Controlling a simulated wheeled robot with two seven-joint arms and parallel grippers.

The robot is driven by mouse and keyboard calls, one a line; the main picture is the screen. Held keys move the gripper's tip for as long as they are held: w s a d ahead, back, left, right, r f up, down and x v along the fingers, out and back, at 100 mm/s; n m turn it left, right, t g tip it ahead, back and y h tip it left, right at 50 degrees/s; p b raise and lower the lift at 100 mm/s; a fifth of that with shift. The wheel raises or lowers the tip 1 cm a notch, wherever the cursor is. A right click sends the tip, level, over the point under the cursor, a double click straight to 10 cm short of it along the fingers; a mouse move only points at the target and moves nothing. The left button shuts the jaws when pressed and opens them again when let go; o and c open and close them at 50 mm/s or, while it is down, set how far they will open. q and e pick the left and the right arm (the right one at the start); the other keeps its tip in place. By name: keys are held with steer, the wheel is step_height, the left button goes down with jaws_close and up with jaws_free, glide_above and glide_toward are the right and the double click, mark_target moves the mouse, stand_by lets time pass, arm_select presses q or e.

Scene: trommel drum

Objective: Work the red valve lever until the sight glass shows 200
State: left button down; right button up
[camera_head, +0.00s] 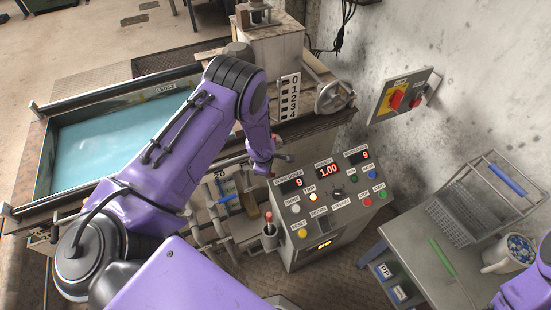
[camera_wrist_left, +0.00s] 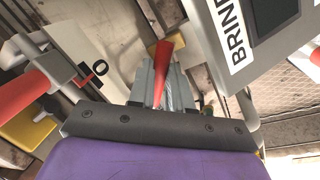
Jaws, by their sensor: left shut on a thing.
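The red valve lever (camera_wrist_left: 161,72) sits between the two grey fingers of my left gripper (camera_wrist_left: 160,84) in the left wrist view. The gripper is shut on it, and the lever's tip end stands out past the fingers. In the head view my left gripper (camera_head: 274,163) is beside the control console, and my arm and hand hide the lever there. A grey box (camera_wrist_left: 262,28) with a label beginning "BRIN" and a dark window is at the upper right of the wrist view. No sight glass reading is legible. My right gripper is out of view.
A second red handle (camera_wrist_left: 22,92) lies at the left of the wrist view. The console (camera_head: 325,205) has lit red displays and buttons. Pipes (camera_head: 225,225) stand left of it. A tank of blue liquid (camera_head: 45,185) is behind my left arm. A grey side table (camera_head: 425,235) is at right.

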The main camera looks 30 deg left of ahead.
arm_select(q)
steer(key=shift+w+r, duration=0.1)
steer(key=shift+w, duration=0.1)
steer(key=c, duration=1.1)
jaws_free()
steer(key=shift+o, duration=0.2)
steer(key=shift+s, duration=0.1)
step_height(320, 180, up, 10)
steer(key=s, duration=0.2)
steer(key=shift+d, duration=0.25)
steer(key=shift+r, duration=0.1)
